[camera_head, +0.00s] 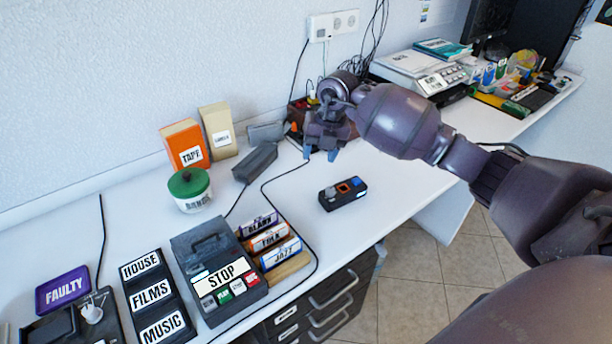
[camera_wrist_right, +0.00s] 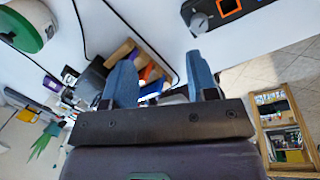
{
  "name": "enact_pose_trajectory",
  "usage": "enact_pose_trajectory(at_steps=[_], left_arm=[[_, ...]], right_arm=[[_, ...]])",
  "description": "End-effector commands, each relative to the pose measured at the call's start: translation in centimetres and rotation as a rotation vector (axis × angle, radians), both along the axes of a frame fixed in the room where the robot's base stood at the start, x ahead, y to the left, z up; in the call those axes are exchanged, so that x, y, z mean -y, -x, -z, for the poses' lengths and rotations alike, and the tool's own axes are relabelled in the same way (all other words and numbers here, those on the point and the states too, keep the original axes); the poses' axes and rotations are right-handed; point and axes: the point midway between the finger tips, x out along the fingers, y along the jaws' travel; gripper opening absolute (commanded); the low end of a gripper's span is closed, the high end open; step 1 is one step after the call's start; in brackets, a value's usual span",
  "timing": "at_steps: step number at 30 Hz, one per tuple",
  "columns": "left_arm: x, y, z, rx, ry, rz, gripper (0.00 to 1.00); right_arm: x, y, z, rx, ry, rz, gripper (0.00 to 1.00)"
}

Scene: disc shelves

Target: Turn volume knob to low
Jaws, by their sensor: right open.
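A small black box (camera_head: 343,195) lies on the white desk near its front edge, with a grey round knob (camera_head: 330,192) at its left, an orange-framed square in the middle and a blue part at its right. No volume label is readable. In the right wrist view the box (camera_wrist_right: 228,12) is cut off at the top right, with its grey knob (camera_wrist_right: 199,23) showing. My right gripper (camera_head: 320,154) is open and empty, above the desk behind the box and apart from it. Its blue fingers (camera_wrist_right: 161,80) are spread in the wrist view. My left gripper is not in view.
A STOP cassette player (camera_head: 208,250) and a wooden rack with labelled cassettes (camera_head: 290,268) stand left of the box. A green-lidded jar (camera_head: 189,190) and the TAPE box (camera_head: 184,146) stand farther back. A black cable crosses the desk. The desk around the box is clear.

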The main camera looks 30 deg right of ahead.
Motion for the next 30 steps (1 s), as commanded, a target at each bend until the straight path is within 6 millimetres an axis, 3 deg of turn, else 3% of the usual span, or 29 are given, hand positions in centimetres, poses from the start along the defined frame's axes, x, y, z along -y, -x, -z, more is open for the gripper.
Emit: enact_pose_trajectory(at_steps=[4,11,30], left_arm=[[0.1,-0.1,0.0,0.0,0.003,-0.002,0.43],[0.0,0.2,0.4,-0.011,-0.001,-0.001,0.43],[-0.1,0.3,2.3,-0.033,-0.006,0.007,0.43]], right_arm=[[2.3,1.6,0.3,-0.108,0.127,0.116,0.53],[2.6,2.3,0.9,-0.158,0.147,0.19,0.53],[2.5,2.3,10.3,-0.159,0.143,0.188,0.53]])
